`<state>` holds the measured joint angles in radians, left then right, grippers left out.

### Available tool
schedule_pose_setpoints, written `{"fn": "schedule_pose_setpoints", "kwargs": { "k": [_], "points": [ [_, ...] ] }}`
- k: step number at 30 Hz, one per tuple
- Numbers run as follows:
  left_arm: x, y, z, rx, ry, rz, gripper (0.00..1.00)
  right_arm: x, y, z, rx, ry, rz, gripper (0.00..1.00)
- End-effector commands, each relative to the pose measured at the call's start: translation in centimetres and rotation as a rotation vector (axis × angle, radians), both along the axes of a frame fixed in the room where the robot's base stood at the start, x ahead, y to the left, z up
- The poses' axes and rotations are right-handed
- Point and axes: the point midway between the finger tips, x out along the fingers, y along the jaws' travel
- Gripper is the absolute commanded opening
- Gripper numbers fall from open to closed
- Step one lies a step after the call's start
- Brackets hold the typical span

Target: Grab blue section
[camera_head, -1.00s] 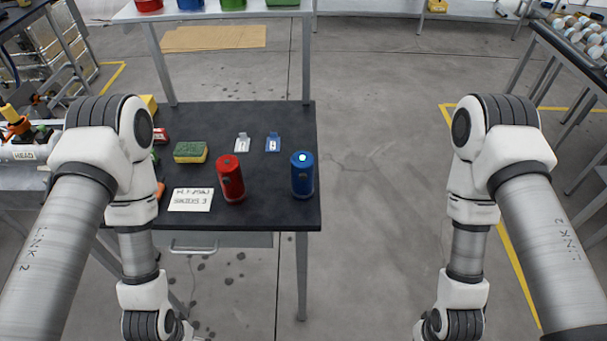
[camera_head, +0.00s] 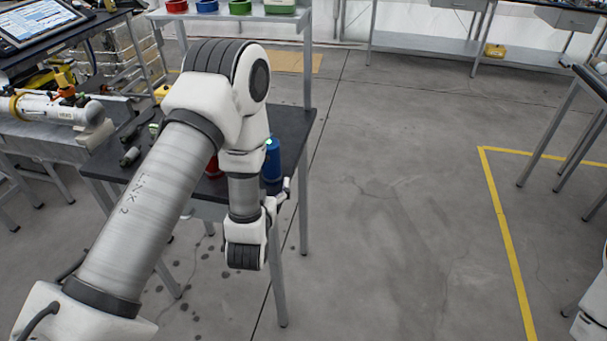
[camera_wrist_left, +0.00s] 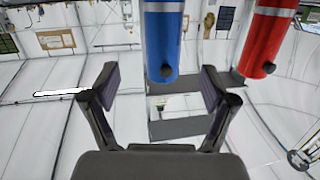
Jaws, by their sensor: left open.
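The blue section (camera_head: 272,160) is an upright blue cylinder near the right edge of the dark table, partly hidden behind my left arm. In the left wrist view the blue section (camera_wrist_left: 162,42) shows between my left fingers, its end overlapping the gap between them, with a dark knob and a silver band. My left gripper (camera_head: 282,193) is close to it on the near side; in the wrist view the gripper (camera_wrist_left: 160,84) is open and empty. I cannot tell whether the fingers touch the section. My right gripper is out of view.
A red cylinder (camera_head: 213,167) stands left of the blue one, mostly behind my arm; it also shows in the wrist view (camera_wrist_left: 265,40). A shelf with coloured bins (camera_head: 240,7) stands behind the table. The floor to the right is clear.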

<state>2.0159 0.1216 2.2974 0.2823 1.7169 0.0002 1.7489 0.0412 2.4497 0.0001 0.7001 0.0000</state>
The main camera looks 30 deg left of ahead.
Motion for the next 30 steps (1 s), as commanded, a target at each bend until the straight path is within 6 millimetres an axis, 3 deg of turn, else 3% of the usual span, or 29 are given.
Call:
{"fn": "schedule_pose_setpoints", "kwargs": {
  "k": [3, 6, 19, 27, 30],
  "points": [
    [1.1, 1.0, 2.4, 0.023, -0.111, 0.032, 0.85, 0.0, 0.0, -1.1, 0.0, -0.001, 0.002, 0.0],
    [1.8, 1.4, 3.7, 0.03, -0.147, 0.041, 0.85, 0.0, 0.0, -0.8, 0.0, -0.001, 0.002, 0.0],
    [7.8, 4.2, 4.3, 0.03, -0.145, 0.04, 0.85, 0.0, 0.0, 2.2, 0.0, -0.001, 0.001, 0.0],
    [8.4, 4.4, 3.9, 0.029, -0.142, 0.038, 0.85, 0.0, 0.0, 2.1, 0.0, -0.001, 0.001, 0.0],
    [8.4, 4.4, 3.9, 0.029, -0.142, 0.038, 0.49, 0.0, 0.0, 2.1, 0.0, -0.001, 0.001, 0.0]
  ]
}}
